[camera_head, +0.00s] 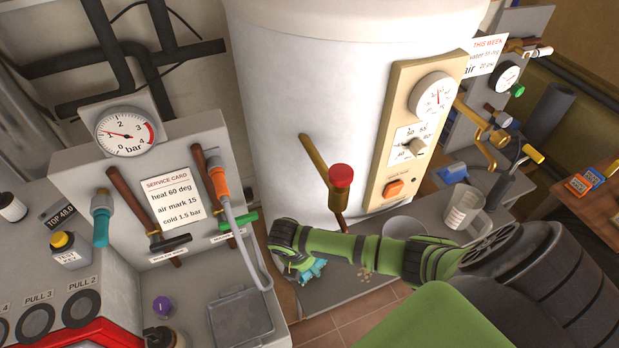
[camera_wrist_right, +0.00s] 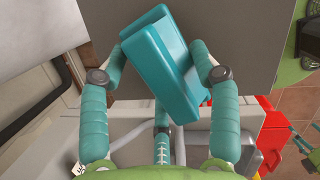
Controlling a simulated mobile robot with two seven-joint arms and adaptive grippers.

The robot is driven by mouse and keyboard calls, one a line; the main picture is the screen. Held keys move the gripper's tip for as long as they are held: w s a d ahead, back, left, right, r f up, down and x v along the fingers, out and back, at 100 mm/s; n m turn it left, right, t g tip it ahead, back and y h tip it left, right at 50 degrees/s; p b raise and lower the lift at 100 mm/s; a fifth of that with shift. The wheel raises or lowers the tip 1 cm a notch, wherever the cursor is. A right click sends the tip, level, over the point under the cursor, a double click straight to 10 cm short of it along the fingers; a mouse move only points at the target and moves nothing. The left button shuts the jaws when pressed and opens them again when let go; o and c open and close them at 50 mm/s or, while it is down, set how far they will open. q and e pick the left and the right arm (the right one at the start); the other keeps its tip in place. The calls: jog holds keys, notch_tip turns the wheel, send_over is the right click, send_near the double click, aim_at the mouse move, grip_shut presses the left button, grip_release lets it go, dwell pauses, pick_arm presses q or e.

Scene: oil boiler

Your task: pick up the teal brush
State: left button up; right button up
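My right arm comes in from the right in the head view, and its gripper (camera_head: 306,268) is low in front of the white boiler, over a grey surface. In the right wrist view, the teal brush (camera_wrist_right: 160,55) shows as a tilted teal block between the teal fingers of my right gripper (camera_wrist_right: 165,65). The fingers close in on both sides of the block and seem to touch it. Part of the block's far side is hidden. In the head view the brush cannot be told apart from the fingers.
The white boiler (camera_head: 320,90) has a red-capped brass lever (camera_head: 341,177) above my right forearm. A panel (camera_head: 130,185) with levers and a grey tray (camera_head: 240,318) stands at the left.

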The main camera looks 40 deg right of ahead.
jog(key=shift+r, duration=0.15)
jog(key=shift+r, duration=0.25)
jog(key=shift+s+a+r+b, duration=0.1)
jog(key=shift+s+r+b, duration=0.2)
jog(key=shift+r, duration=0.35)
jog(key=shift+s+r+b, duration=0.15)
jog(key=shift+s+r, duration=0.15)
jog(key=shift+r, duration=0.3)
jog(key=s+a+b, duration=0.1)
jog(key=s, duration=0.4)
jog(key=s+a, duration=0.1)
jog(key=s, duration=0.5)
jog(key=s+a+b, duration=0.1)
jog(key=s+a, duration=0.1)
jog(key=s, duration=0.3)
jog(key=shift+s+r+b, duration=0.1)
jog(key=shift+s+b, duration=0.15)
jog(key=shift+b, duration=0.1)
